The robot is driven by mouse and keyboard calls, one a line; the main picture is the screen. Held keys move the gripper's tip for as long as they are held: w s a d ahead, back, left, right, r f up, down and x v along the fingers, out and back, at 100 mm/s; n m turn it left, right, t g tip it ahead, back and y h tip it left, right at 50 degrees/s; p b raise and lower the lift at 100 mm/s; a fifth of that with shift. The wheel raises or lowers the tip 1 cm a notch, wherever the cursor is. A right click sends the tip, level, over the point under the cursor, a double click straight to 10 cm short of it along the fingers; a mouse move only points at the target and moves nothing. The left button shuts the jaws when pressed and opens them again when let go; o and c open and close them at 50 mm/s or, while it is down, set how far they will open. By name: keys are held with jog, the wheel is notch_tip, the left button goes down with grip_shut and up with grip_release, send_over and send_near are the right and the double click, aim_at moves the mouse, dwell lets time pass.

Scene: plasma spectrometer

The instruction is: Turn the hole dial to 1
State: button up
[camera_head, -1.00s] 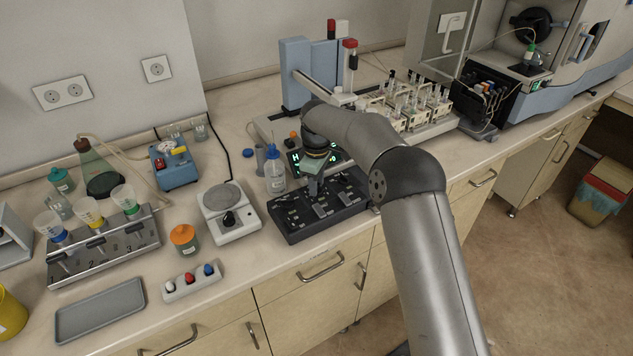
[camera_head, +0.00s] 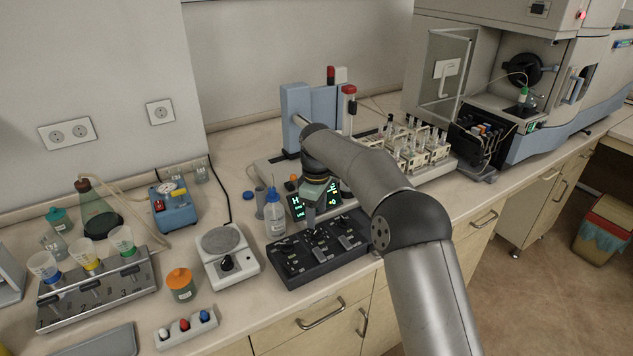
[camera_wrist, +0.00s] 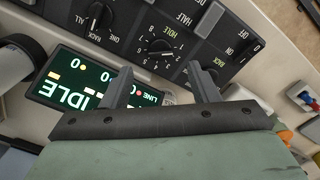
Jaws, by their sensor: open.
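The hole dial (camera_wrist: 160,48) is a round black knob with small numbers around it and a yellow HOLE label, on a dark control panel (camera_head: 300,277). It shows at the top middle of the wrist view; its exact setting is too small to read. My gripper (camera_wrist: 160,78) is open and empty. Its two dark fingers are spread, and the dial appears beyond the gap between them, not gripped. In the head view my gripper (camera_head: 313,208) hangs above the back of the panel, pointing down.
A RACK knob (camera_wrist: 97,16) is left of the dial in the wrist view, and an OFF switch (camera_wrist: 238,50) is right. A lit display (camera_wrist: 80,80) reads IDLE. A wash bottle (camera_head: 275,218) and a scale (camera_head: 222,268) stand left of the panel.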

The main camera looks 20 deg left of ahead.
aim_at(316, 230)
notch_tip(316, 230, up, 12)
jog(key=p, duration=0.1)
jog(key=shift+r, duration=0.1)
dwell(0.4)
